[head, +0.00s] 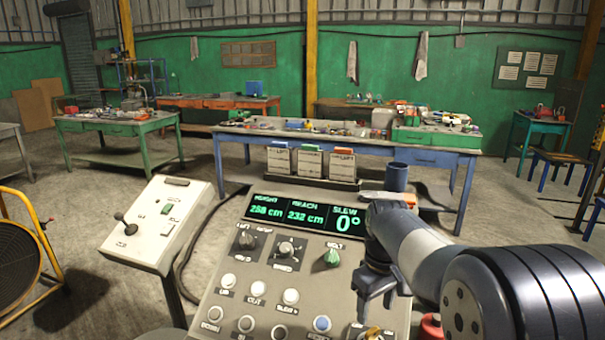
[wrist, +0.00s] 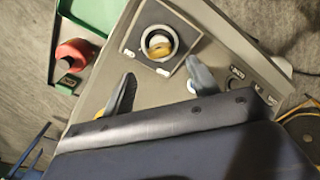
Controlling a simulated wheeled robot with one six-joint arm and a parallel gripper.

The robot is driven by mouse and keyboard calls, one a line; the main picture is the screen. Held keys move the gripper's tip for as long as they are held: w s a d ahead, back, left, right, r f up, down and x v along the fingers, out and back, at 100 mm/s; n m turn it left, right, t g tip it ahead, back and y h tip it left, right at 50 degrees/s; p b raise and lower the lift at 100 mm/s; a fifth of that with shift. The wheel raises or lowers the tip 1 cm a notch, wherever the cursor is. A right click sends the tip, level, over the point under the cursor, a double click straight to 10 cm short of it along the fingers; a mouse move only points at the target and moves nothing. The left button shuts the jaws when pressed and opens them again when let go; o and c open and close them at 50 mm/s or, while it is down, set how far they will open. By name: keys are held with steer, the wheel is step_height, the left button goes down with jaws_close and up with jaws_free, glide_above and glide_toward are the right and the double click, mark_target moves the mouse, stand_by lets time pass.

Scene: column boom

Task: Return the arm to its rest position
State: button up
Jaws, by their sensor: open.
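My gripper (head: 377,297) hangs from my arm at the right side of the grey control console (head: 220,315) in the head view. Its fingers point down over the lower right of the panel. In the wrist view my gripper (wrist: 160,92) is open, its two fingers apart with nothing between them. Beyond the fingertips a round ringed control with a yellow centre (wrist: 158,44) sits on the panel. The console display (head: 303,214) reads height 258 cm, reach 232 cm and slew 0°. Part of the panel is hidden behind my arm.
A side panel with a lever (head: 155,222) stands left of the console. A blue cup (head: 397,177) stands at the console's back right. Workbenches (head: 340,139) stand behind, with open floor between.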

mark_target(372, 330)
step_height(372, 330, down, 8)
steer(key=shift+r, duration=0.25)
steer(key=n, duration=0.8)
steer(key=shift+s+r+b, duration=0.1)
steer(key=shift+b, duration=0.25)
steer(key=n+b, duration=0.1)
steer(key=n, duration=0.3)
steer(key=n+b, duration=0.1)
steer(key=n, duration=0.3)
steer(key=shift+s, duration=0.1)
step_height(372, 330, up, 6)
steer(key=shift+r, duration=0.2)
